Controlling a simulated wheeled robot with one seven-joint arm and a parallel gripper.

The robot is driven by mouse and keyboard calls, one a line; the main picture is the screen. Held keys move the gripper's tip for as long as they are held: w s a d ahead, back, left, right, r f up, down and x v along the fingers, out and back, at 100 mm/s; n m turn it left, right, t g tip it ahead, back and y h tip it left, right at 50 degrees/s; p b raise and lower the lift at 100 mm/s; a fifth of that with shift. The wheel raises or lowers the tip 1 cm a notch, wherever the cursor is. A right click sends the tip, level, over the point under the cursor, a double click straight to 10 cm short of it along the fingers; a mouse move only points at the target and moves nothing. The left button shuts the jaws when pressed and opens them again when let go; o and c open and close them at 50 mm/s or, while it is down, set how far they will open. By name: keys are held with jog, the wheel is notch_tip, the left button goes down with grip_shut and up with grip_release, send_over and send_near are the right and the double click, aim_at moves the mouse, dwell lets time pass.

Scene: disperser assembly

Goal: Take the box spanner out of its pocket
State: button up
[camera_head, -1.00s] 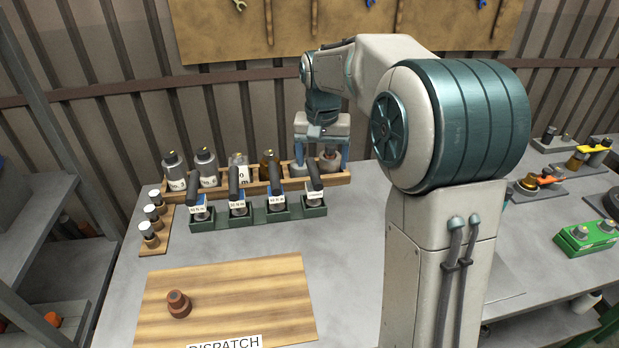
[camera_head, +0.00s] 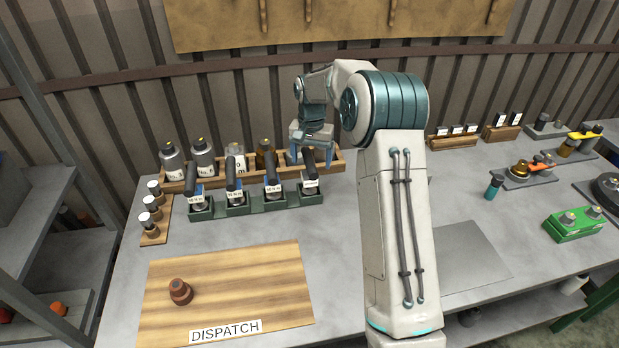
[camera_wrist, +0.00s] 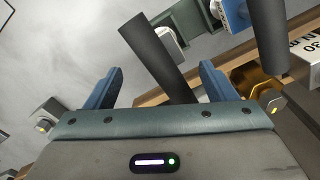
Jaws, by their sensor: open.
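A dark green rack (camera_head: 237,208) holds several black-handled tools in a row of pockets, each with a small label. The rightmost tool (camera_head: 309,164) has a white label without a clear number; it may be the box spanner, but I cannot read the label. My gripper (camera_head: 311,160) is open, just behind this tool's handle in the head view. In the wrist view, a dark handle (camera_wrist: 152,50) slants across the space between the open fingers (camera_wrist: 162,72). I cannot tell whether either finger touches it.
A wooden rack (camera_head: 340,167) with several bottles stands behind the green rack. A small wooden holder (camera_head: 157,233) with capped vials is at left. The wooden DISPATCH board (camera_head: 235,285) in front carries one brown part (camera_head: 180,292). Bare table lies between board and green rack.

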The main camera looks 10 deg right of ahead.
jog(key=shift+w+a+f+p, duration=0.15)
jog(key=shift+f+p, duration=0.35)
jog(key=shift+f, duration=1)
jog(key=shift+s+a+f+p, duration=0.1)
jog(key=shift+f+p, duration=0.35)
jog(key=shift+f, duration=1)
jog(key=shift+w, duration=0.1)
jog(key=c, duration=1.7)
